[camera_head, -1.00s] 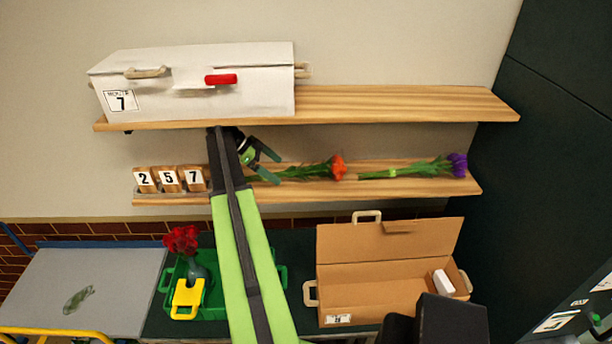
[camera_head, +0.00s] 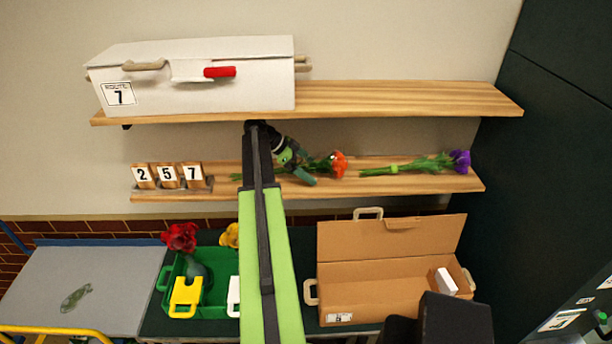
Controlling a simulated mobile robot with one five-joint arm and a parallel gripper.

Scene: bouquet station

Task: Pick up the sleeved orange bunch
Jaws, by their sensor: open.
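The orange bunch (camera_head: 338,164) lies on the lower wooden shelf, its bloom to the right and its green stems running left. My gripper (camera_head: 308,170) is open at the stems, just left of the bloom, and covers part of them. I cannot tell whether the fingers touch the stems or are in front of them. Any sleeve on the orange bunch is hidden or too small to make out. A purple bunch (camera_head: 459,160) lies to the right on the same shelf, with a bright green band around its stems.
Number blocks (camera_head: 168,176) stand at the left of the lower shelf (camera_head: 420,184). The upper shelf (camera_head: 400,98) holds a white box (camera_head: 200,78) close above my arm. Below are a green crate (camera_head: 212,302) with red flowers (camera_head: 180,237) and an open cardboard box (camera_head: 385,290).

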